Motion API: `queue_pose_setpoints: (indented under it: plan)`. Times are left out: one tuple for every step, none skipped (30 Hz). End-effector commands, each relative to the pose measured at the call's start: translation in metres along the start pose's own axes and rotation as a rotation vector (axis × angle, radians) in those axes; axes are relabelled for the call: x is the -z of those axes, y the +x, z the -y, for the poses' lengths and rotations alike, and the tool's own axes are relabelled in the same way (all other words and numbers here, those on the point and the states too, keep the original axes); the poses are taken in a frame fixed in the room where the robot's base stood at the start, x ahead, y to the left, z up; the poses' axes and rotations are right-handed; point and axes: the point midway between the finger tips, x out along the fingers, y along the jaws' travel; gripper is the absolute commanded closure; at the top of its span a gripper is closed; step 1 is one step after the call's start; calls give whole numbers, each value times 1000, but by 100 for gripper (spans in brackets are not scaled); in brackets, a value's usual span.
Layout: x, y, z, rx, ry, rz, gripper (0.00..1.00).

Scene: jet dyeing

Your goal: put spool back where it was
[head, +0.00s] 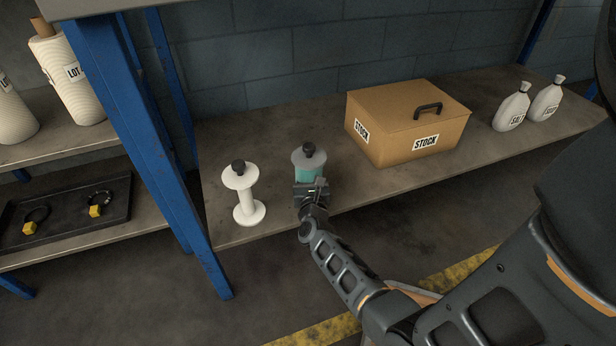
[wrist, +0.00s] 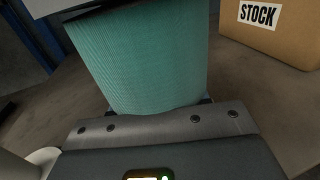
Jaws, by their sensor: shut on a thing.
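A spool (head: 309,160) with teal thread, a grey top flange and a dark knob is upright at the shelf's front part. Its teal winding (wrist: 150,60) fills the middle of the wrist view. My gripper (head: 311,186) is shut on this spool from the front, and the gripper hides its lower part. I cannot tell whether its base touches the shelf. A bare white spool (head: 246,195) with a dark knob stands upright on the shelf to the left, apart from my gripper.
A tan STOCK box (head: 400,115) with a black handle stands right of the teal spool. Two white SALT bottles (head: 511,108) are farther right. A blue post (head: 150,140) edges the shelf (head: 440,165) on the left. Shelf between box and bottles is clear.

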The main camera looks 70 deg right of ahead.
Motion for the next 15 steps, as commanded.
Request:
queue_pose_setpoints:
  plan:
    - [-1, 0, 0, 0, 0, 2, 93]
    - [-2, 0, 0, 0, 0, 2, 93]
    - [-2, 0, 0, 0, 0, 2, 93]
    - [-2, 0, 0, 0, 0, 1, 93]
    - [-2, 0, 0, 0, 0, 1, 93]
    - [-1, 0, 0, 0, 0, 1, 93]
    - [0, 0, 0, 0, 1, 1, 93]
    - [0, 0, 0, 0, 1, 1, 93]
    - [2, 0, 0, -1, 1, 1, 93]
    - [2, 0, 0, -1, 1, 1, 93]
    - [1, 0, 0, 0, 1, 1, 54]
    - [1, 0, 0, 0, 1, 1, 50]
    - [1, 0, 0, 0, 1, 1, 47]
    - [1, 0, 0, 0, 1, 1, 44]
    - [1, 0, 0, 0, 1, 1, 40]
